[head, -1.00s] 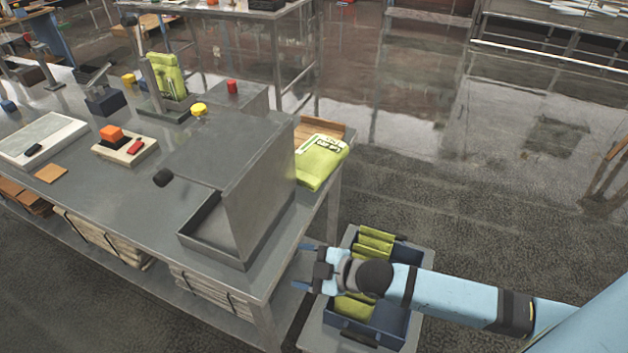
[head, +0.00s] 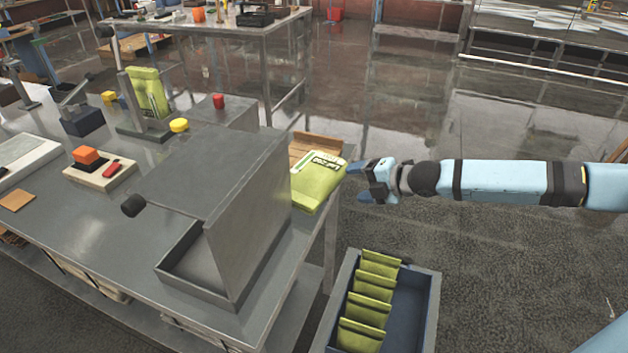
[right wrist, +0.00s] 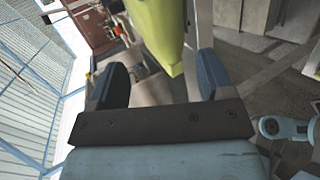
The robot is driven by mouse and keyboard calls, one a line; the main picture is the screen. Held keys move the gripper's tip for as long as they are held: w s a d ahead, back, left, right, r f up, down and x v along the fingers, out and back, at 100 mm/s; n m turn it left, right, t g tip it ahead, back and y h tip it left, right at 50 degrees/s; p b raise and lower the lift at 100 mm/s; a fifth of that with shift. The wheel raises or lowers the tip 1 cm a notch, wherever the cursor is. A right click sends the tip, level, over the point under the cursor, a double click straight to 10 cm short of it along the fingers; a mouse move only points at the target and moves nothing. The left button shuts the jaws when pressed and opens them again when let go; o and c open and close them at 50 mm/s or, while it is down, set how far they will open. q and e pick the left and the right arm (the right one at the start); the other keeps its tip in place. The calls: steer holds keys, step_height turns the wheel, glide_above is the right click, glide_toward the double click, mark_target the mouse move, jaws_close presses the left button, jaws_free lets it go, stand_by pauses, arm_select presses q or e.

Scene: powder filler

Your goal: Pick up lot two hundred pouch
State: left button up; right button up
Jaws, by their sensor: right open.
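The lot 200 pouch (head: 318,184) is a yellow-green pouch with a white printed label, lying at the right edge of the grey table by a brown wooden tray (head: 308,146). My right gripper (head: 358,182) is open just right of the pouch, its blue fingers pointing at it. In the right wrist view the pouch (right wrist: 160,30) shows at the top, ahead of and between the open fingers (right wrist: 160,85). Nothing is between the fingers. My left gripper is not in view.
A grey metal machine housing (head: 225,190) stands left of the pouch. A blue bin (head: 408,295) with several green pouches stands low beside the table. Another green pouch (head: 148,92) stands upright on a stand farther back. The floor to the right is clear.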

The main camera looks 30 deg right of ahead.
mark_target(331, 184)
steer(key=x, duration=0.9)
steer(key=shift+w+a+f, duration=0.2)
steer(key=shift+f, duration=0.05)
steer(key=shift+s, duration=0.1)
steer(key=c, duration=0.8)
steer(key=shift+o, duration=0.2)
steer(key=shift+r, duration=0.2)
